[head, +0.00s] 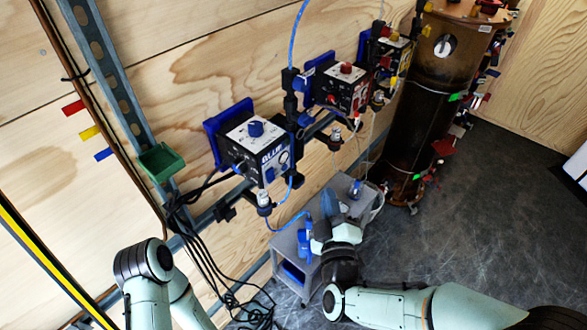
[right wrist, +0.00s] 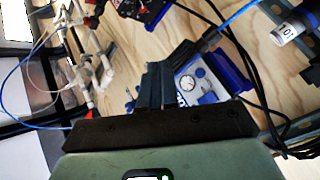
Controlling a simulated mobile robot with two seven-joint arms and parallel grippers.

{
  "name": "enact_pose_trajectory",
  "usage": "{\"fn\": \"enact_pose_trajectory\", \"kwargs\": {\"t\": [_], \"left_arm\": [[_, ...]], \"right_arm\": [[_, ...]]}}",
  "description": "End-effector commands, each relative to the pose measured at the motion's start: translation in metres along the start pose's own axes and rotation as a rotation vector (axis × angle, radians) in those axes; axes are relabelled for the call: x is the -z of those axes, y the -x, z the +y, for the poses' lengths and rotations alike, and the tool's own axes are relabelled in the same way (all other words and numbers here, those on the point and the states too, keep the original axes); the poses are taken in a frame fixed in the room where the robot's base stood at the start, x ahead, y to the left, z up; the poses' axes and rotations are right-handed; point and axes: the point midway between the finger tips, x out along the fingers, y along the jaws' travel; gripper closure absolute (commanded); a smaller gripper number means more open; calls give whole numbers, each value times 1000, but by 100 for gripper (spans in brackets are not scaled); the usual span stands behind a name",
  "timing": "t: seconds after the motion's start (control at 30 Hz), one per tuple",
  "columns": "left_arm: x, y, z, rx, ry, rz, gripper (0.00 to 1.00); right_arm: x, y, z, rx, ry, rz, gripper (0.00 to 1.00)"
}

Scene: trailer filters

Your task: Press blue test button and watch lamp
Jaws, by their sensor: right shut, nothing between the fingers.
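In the right wrist view a pale panel (right wrist: 203,78) with a round dial and blue parts lies just beyond my fingers; I cannot tell which control is the test button. My right gripper (head: 322,231) is below and right of the blue box, over the grey cart. Its fingers (right wrist: 160,84) are shut, empty. I cannot make out a lit lamp. My left gripper is out of view.
A red box (head: 345,90) and a yellow box (head: 396,52) hang farther along the rail. A brown cylinder (head: 420,110) stands behind the grey cart (head: 283,243). Black cables (head: 190,225) hang below the rail. Open floor (head: 490,200) lies to the right.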

Motion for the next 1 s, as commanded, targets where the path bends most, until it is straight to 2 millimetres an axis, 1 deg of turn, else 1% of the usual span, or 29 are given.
{"fn": "enact_pose_trajectory", "kwargs": {"t": [0.37, 0.53, 0.8, 1.0], "left_arm": [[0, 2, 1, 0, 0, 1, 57], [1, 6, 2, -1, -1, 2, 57], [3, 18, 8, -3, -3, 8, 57], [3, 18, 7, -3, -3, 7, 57]], "right_arm": [[2, -3, -2, 2, -1, 0, 100], [12, -16, -12, 4, 0, 0, 100], [32, -43, -31, 3, -1, 1, 100], [41, -56, -41, 2, -1, 0, 100]]}}
